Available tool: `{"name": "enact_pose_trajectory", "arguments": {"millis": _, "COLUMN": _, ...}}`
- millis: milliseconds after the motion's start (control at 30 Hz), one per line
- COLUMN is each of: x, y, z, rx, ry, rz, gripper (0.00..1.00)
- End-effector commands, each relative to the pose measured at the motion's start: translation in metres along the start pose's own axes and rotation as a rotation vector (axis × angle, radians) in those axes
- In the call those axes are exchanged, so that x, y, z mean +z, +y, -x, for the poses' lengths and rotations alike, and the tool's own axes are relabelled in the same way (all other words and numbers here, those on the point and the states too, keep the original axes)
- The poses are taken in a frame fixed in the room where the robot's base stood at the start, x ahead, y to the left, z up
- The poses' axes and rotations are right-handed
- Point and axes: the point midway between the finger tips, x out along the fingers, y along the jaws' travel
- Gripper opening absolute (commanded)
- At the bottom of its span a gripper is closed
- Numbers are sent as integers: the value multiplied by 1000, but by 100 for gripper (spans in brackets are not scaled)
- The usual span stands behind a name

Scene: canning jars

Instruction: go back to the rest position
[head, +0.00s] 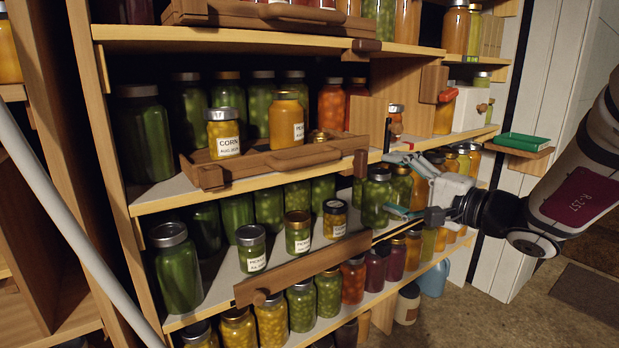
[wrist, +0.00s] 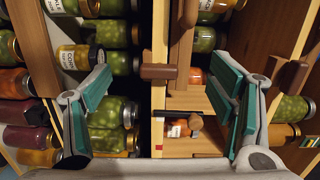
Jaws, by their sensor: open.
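My gripper (head: 396,187) is open in front of the right part of the shelving, at the height of the middle shelves. Its two fingers are spread apart, with green pads. In the wrist view my gripper (wrist: 160,92) holds nothing, and a wooden shelf edge (wrist: 159,60) runs between the fingers, beyond them. A green jar (head: 376,198) stands on the shelf just left of the fingers in the head view. I cannot tell whether a finger touches it. My arm (head: 580,190) reaches in from the right. No marker of a rest position shows.
Filled jars crowd several shelves. A wooden tray (head: 262,165) holds a corn jar (head: 223,135) and an orange jar (head: 286,120). A wooden rail (head: 300,268) fronts the lower shelf.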

Motion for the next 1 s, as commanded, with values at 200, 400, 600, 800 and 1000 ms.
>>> {"name": "enact_pose_trajectory", "arguments": {"millis": 200, "x": 136, "y": -13, "z": 17, "rx": 160, "ry": -366, "rz": 67, "gripper": 77}}
{"name": "enact_pose_trajectory", "arguments": {"millis": 400, "x": 242, "y": 11, "z": 79, "rx": 433, "ry": -665, "rz": 174, "gripper": 77}}
{"name": "enact_pose_trajectory", "arguments": {"millis": 600, "x": 293, "y": 52, "z": 166, "rx": 775, "ry": -829, "rz": 339, "gripper": 77}}
{"name": "enact_pose_trajectory", "arguments": {"millis": 800, "x": 291, "y": 84, "z": 242, "rx": 1092, "ry": -838, "rz": 516, "gripper": 77}}
{"name": "enact_pose_trajectory", "arguments": {"millis": 1000, "x": 267, "y": 97, "z": 294, "rx": 1320, "ry": -755, "rz": 671, "gripper": 77}}
